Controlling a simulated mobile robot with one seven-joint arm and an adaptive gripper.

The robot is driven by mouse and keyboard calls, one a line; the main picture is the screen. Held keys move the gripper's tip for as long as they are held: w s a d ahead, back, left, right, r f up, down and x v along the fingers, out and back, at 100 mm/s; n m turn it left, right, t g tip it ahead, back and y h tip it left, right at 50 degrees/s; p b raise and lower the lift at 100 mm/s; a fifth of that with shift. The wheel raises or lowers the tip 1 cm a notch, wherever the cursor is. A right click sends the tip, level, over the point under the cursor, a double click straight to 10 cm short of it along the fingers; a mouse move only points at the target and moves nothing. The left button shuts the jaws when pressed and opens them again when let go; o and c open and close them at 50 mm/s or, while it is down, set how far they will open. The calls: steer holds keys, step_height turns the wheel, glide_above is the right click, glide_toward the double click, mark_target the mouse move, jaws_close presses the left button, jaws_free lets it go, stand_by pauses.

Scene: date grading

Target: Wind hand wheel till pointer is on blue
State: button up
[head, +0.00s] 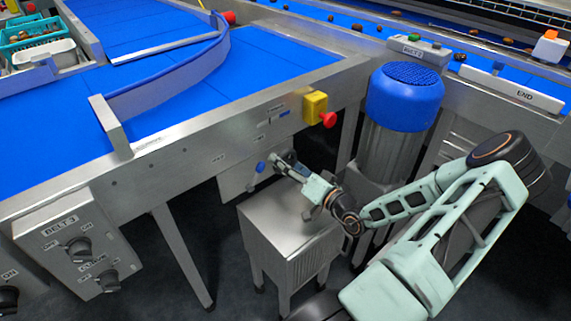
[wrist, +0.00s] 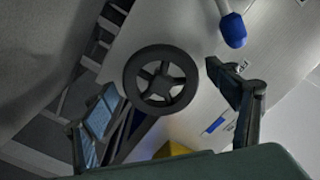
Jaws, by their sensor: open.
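The hand wheel (wrist: 133,80) is a dark ring with spokes, centred in the wrist view and facing my gripper. In that view my gripper (wrist: 162,79) is open, one finger on each side of the wheel. I see no clear contact between fingers and wheel. A blue-tipped lever (wrist: 232,29) sticks out near the wheel; its blue knob also shows in the head view (head: 260,167). In the head view my gripper (head: 281,163) is at the machine's side panel and largely hides the wheel. A small blue mark (wrist: 215,126) shows on the panel; I cannot make out a pointer.
A yellow box with a red button (head: 315,106) is on the frame above my gripper. A metal cabinet (head: 285,222) stands below my arm. A blue-topped drum (head: 404,95) stands to the right. Blue belts lie behind, and a BELT 3 knob box (head: 75,245) is at left.

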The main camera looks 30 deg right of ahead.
steer(key=shift+w, duration=0.35)
steer(key=c, duration=1.2)
steer(key=shift+o, duration=0.2)
steer(key=shift+r+m+p, duration=0.1)
steer(key=shift+m+p, duration=0.2)
